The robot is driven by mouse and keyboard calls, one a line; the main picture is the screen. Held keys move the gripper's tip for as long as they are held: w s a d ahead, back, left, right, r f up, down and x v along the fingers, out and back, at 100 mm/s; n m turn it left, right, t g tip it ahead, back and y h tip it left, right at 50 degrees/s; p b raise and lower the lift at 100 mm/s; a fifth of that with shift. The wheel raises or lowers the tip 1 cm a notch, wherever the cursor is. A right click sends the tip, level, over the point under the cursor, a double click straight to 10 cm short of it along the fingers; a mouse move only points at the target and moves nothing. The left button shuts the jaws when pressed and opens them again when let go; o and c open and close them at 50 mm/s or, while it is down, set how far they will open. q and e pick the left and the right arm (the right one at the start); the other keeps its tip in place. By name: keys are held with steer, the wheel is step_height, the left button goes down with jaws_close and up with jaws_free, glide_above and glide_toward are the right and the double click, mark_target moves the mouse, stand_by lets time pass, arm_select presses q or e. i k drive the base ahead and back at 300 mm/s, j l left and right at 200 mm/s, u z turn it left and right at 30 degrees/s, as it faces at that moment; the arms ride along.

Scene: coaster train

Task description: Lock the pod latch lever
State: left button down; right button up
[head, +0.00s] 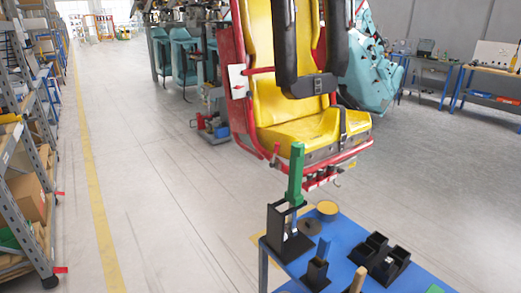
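A yellow seat pod (283,80) with a red frame and black restraints hangs in the middle of the head view. On its left side is a white plate (237,80) with a small red part on it. This may be the latch lever, but it is too small to tell its position. A cluster of small red and metal parts (322,179) sits under the seat's front edge. Neither of my grippers is in view.
A blue table (342,248) stands in front of the pod. It holds a black stand (287,236) with an upright green bar (296,172), black holders (379,258) and a yellow disc (327,208). Shelving (27,170) lines the left; the floor between is clear.

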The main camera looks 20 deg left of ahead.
mark_target(272, 164)
steer(key=i+j, duration=0.1)
steer(key=j, duration=0.4)
steer(key=i+j+z, duration=0.1)
steer(key=j, duration=0.4)
steer(key=i+j, duration=0.15)
steer(key=j, duration=0.35)
steer(key=i+j+z, duration=0.1)
steer(key=j, duration=0.45)
